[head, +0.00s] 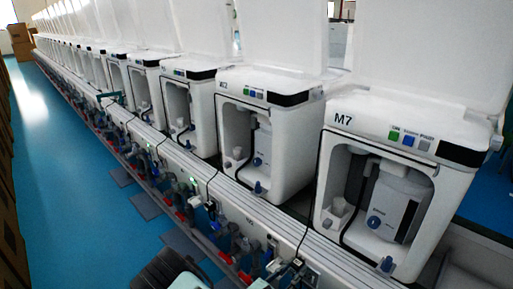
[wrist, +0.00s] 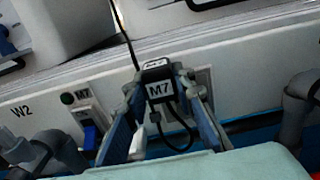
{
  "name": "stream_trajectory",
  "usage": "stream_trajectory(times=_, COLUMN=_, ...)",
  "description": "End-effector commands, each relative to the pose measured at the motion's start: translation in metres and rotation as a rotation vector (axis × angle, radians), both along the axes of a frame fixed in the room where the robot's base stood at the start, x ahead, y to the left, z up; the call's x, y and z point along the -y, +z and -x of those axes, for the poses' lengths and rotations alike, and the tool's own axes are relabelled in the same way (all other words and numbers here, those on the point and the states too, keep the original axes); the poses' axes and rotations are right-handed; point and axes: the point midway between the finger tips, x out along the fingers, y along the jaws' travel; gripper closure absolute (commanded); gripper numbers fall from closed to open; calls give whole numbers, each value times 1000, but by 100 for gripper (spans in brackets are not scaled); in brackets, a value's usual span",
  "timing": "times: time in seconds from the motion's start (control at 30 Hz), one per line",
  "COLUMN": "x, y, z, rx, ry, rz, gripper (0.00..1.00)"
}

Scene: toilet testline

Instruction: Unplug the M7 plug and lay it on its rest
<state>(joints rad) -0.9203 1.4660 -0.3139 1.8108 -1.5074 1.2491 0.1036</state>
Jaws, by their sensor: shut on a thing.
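In the wrist view, my gripper (wrist: 158,92) is shut on the black M7 plug (wrist: 159,90), with one finger on each side of it. The plug has white M7 labels on its top and front. A black cord rises from it, and a dark cable loop hangs below it. A light grey plate (wrist: 205,82) on the white rail shows partly behind the right finger. I cannot tell whether the plug is fully seated or free of a socket. I cannot make out the plug's rest with certainty.
The white M7 toilet unit (head: 398,140) stands at the right in the head view. Grey pipe fittings (wrist: 300,95) stand close on the right.

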Motion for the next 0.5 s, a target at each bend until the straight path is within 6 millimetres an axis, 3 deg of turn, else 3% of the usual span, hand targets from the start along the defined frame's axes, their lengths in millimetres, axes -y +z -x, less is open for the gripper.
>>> stream_trajectory(times=0.5, x=-19, y=-1, z=-19, rx=3, ry=0, rz=-1, gripper=100)
